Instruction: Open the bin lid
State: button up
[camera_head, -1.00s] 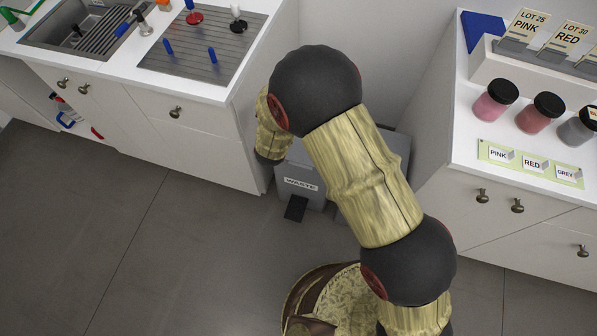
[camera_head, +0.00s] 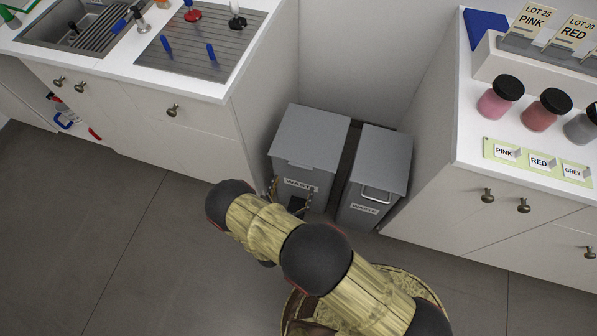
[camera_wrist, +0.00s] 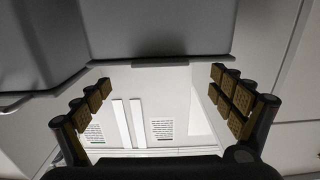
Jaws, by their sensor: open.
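Two grey bins stand side by side in the gap between the cabinets, both with flat lids down. The right bin (camera_head: 378,172) has a WASTE label and a metal handle (camera_head: 376,194). My gripper (camera_head: 292,187) is low at the left bin's front, near its label. In the wrist view, my gripper (camera_wrist: 160,82) is open and empty, fingers spread below a grey bin surface with a lip (camera_wrist: 160,64). Contact cannot be told.
The left cabinet (camera_head: 185,125) has a sink and a ribbed grey board. The right cabinet (camera_head: 480,220) holds several pigment jars (camera_head: 500,97) and label cards. The dark floor (camera_head: 150,240) in front is clear apart from my own base.

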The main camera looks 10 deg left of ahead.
jog(key=w+b, duration=0.1)
jog(key=w, duration=0.5)
jog(key=shift+d+b, duration=0.2)
jog(key=shift+b, duration=0.15)
jog(key=shift+c, duration=1.2)
jog(key=c, duration=1.4)
jog(key=shift+c, duration=0.2)
